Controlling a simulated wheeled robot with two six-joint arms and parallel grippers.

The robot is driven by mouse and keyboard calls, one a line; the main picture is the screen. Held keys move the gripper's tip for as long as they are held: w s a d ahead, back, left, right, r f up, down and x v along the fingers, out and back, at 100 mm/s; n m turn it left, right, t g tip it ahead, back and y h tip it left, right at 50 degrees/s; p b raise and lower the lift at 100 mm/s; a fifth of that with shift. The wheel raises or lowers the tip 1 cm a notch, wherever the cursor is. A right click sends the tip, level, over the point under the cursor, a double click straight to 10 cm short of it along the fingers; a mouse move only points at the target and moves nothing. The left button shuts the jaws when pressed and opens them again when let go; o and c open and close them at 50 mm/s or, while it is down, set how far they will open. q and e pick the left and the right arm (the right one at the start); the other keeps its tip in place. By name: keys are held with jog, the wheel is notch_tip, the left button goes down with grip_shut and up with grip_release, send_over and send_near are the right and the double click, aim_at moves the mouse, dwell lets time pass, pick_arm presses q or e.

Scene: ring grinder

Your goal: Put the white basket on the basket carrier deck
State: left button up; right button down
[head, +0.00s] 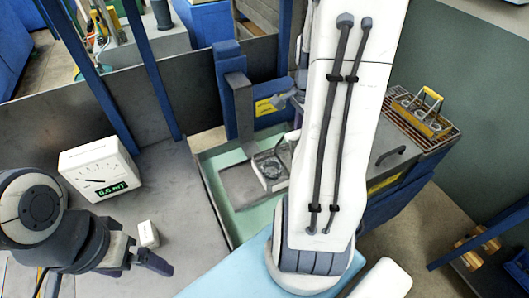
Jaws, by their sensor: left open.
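A small basket with a pale raised handle (270,168) and a dark ring in it stands in the middle, seemingly the white basket. My white arm link hides its right side. It is at the right end of a flat dark grey deck (238,187), seemingly the carrier deck, over a pale green tank. I cannot tell whether it rests on the deck. My left gripper (138,260) is open and empty over the grey bench at lower left, far from the basket. Grey parts above the basket (285,101) may be my right gripper, mostly hidden; its jaws cannot be made out.
A yellow-handled basket (425,112) with round pieces stands on a brown slatted rack (448,138) at right. A white gauge box (101,170) and a small white block (148,234) stand on the bench. Blue posts and a grey panel (190,95) bound the back.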

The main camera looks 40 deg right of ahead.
jog(key=w+a+f+p, duration=0.4)
jog(key=w+a+f, duration=0.1)
jog(key=w+f, duration=0.3)
jog(key=shift+f, duration=0.75)
jog(key=shift+f, duration=0.15)
jog(key=c, duration=0.8)
grip_release()
jog(key=shift+o, duration=0.2)
